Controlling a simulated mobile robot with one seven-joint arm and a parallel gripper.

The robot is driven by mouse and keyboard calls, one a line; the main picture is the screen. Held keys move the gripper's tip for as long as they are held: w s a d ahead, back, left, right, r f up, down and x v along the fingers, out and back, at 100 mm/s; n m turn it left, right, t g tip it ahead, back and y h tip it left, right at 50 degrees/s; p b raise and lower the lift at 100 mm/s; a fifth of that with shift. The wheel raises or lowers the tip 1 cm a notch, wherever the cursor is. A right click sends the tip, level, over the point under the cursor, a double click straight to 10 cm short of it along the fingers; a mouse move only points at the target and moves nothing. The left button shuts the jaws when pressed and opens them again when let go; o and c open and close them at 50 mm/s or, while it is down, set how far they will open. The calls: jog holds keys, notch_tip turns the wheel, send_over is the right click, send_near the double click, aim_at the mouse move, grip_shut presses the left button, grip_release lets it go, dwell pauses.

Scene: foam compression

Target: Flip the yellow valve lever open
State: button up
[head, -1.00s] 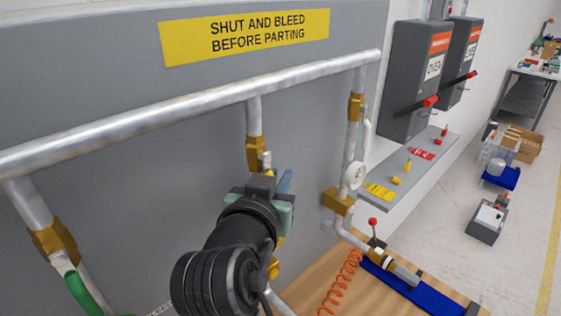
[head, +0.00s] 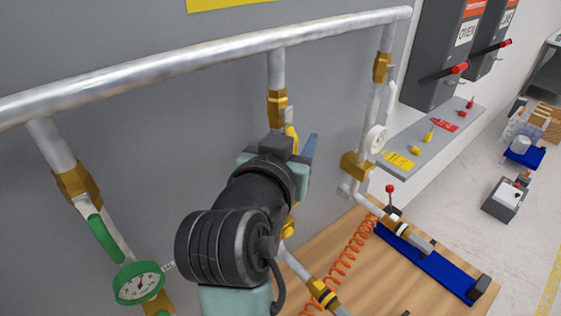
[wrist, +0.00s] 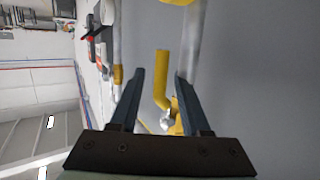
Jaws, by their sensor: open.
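The yellow valve lever (wrist: 161,80) shows in the wrist view as a bent yellow handle, joined at its lower end to a silver and yellow valve part (wrist: 172,119). It lies in the picture between the two fingers of my gripper (wrist: 160,74), which is open, with visible gaps on both sides. I cannot tell how deep the lever sits between them. In the head view my gripper (head: 298,152) is in front of the middle pipe. A bit of yellow (head: 291,136) shows just above it; the arm and gripper hide most of this valve.
A long horizontal pipe (head: 200,58) runs above, with brass-fitted branches dropping from it. A green gauge (head: 138,283) is at lower left, a white gauge (head: 376,139) at right. The wooden bench (head: 376,280) carries an orange coiled hose (head: 345,262) and blue tray (head: 440,268).

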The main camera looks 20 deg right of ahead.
jog(key=b+v, duration=0.2)
jog(key=v, duration=0.9)
